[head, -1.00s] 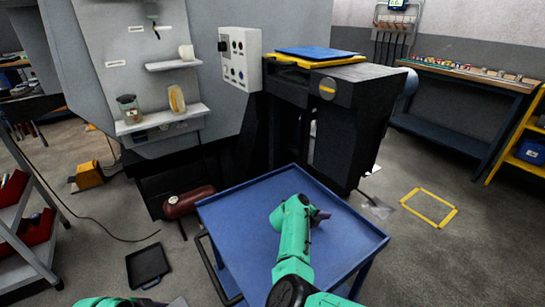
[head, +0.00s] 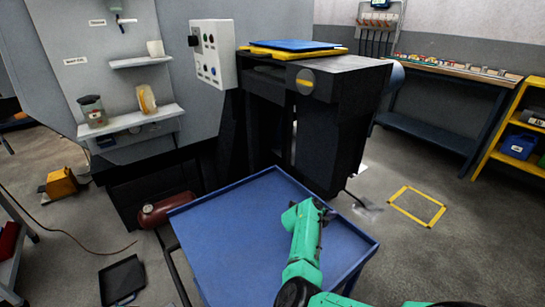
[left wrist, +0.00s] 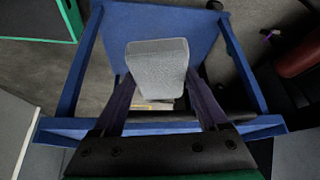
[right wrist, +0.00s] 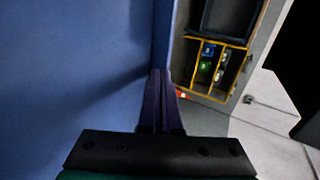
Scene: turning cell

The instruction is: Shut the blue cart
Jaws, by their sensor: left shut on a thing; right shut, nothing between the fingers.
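The blue cart (head: 235,225) stands in front of me in the head view, with a flat, rimmed blue top. My right gripper (head: 326,213) is over its right part. In the right wrist view my right gripper (right wrist: 158,85) is shut and empty, close to the cart's raised rim; I cannot tell whether it touches. My left gripper (left wrist: 165,85) is out of the head view. In the left wrist view it is shut on a grey block (left wrist: 158,62), with blue frame bars (left wrist: 75,80) around it. What lies below the block is mostly hidden.
The dark machine (head: 335,120) stands close behind the cart. A red cylinder (head: 167,209) and a black tray (head: 122,279) lie left. Floor on the right, with a yellow-taped square (head: 417,206), is clear.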

